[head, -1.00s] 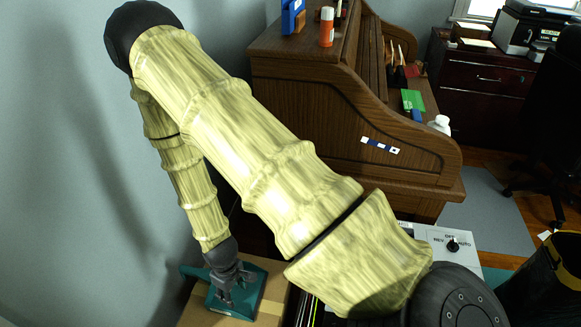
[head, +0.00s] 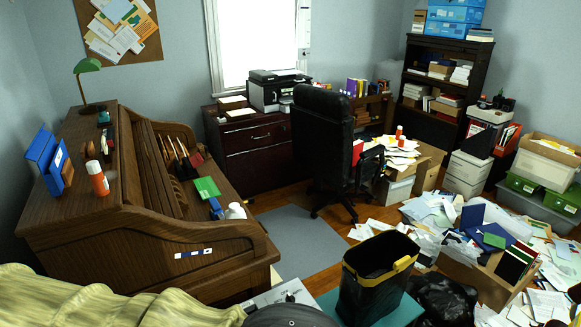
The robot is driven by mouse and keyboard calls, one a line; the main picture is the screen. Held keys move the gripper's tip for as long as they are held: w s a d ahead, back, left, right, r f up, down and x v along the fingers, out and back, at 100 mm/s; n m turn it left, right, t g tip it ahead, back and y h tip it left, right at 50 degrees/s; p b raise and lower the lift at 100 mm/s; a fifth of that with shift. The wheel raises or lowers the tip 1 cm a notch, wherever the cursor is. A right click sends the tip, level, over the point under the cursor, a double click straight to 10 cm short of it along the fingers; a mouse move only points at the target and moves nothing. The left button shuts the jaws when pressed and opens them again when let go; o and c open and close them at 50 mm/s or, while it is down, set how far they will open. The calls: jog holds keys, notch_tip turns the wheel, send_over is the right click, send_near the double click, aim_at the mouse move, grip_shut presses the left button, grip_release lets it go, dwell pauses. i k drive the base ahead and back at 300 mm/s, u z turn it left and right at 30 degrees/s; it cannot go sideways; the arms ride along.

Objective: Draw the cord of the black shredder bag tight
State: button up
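A tall black open-topped bag or bin (head: 362,297) stands upright at the lower middle of the head view, with a yellow band (head: 404,265) around its rim that may be the cord. The top gapes wide and its inside is dark; I cannot tell what lies in it. A crumpled shiny black bag (head: 447,302) lies just to its right. A pale panel with a dark knob (head: 289,297), part of the shredder, shows to its left, partly cut off by the frame edge.
A brown roll-top desk (head: 140,218) stands at left. A black office chair (head: 322,140) is behind the black container on a grey mat (head: 300,233). Paper piles and an open cardboard box (head: 462,272) crowd the right. Some bare wood floor shows between.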

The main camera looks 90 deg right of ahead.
aim_at(398, 266)
jog(key=z, duration=3.65)
